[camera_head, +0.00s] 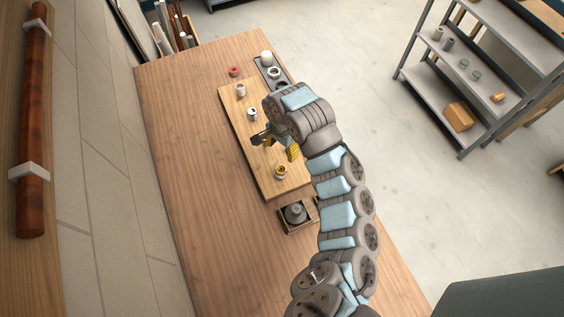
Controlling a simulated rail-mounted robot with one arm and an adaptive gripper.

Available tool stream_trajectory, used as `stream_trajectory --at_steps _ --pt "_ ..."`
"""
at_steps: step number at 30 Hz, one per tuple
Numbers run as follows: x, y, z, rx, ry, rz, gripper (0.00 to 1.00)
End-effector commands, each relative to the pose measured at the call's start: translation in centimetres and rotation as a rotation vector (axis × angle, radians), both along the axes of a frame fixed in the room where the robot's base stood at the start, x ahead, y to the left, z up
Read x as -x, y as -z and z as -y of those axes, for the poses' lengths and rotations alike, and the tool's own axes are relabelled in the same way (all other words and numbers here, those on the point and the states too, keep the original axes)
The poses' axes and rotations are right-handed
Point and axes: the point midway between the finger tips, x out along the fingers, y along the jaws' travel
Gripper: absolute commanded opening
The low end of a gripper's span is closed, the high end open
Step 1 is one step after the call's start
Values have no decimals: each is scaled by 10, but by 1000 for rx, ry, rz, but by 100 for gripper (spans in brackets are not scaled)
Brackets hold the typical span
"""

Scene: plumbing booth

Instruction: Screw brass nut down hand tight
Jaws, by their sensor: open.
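A small brass-coloured fitting (281,173), which looks like the brass nut, is on the wooden board (298,187) near its lower end. I cannot tell whether it sits on a thread. My gripper (274,146) is open above the board, up the picture from the brass fitting and apart from it. Nothing shows between its fingers. My arm covers the right part of the board.
Two pale fittings (252,114) (241,90) stand on the board. A red ring (234,71) lies beyond it. A grey tray (262,66) holds white and metal parts. A wooden box (284,226) holds a dark part. The bench's left side (185,150) is clear.

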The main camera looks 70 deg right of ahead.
Motion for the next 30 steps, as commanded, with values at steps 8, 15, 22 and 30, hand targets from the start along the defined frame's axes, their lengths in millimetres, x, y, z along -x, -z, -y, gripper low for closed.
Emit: stream_trajectory --at_steps 8,15,22,30 --pt "0 41 0 -1 1 1 70" --pt "-1 75 0 0 0 2 70" --pt "0 110 0 0 1 2 70" --pt "0 135 0 -1 0 -2 70"
